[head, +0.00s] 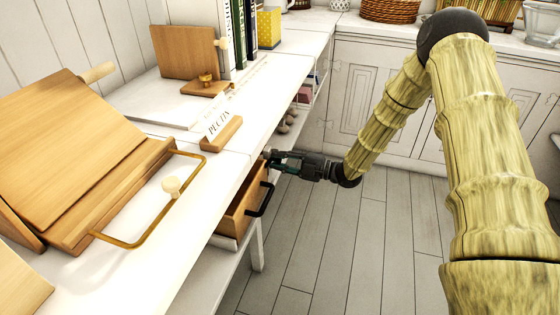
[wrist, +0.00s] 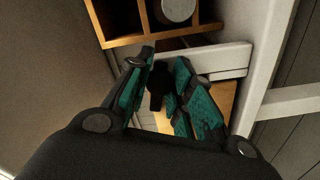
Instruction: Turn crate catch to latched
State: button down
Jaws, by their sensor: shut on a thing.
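My gripper (head: 273,156) reaches in from the right to the edge of the white counter, just above an open wooden crate or drawer (head: 238,213) with a black bar handle (head: 262,199). In the wrist view its two teal-padded fingers (wrist: 164,62) are closed around a small black piece (wrist: 157,84), which looks like the crate catch. Part of that piece hangs down between the fingers. The catch is hidden by the gripper in the head view, and I cannot tell which way it is turned.
The counter holds a wooden stand with a brass-coloured rail (head: 150,240), a label block (head: 221,133), books (head: 238,35) and a yellow container (head: 269,28). A wooden compartment with a round grey thing (wrist: 176,8) shows in the wrist view. The floor (head: 330,240) is clear.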

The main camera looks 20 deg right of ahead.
jog(key=shift+w+n, duration=0.1)
jog(key=shift+n, duration=1.1)
dwell(1.0)
jog(key=c, duration=1.2)
grip_release()
jog(key=v, duration=1.2)
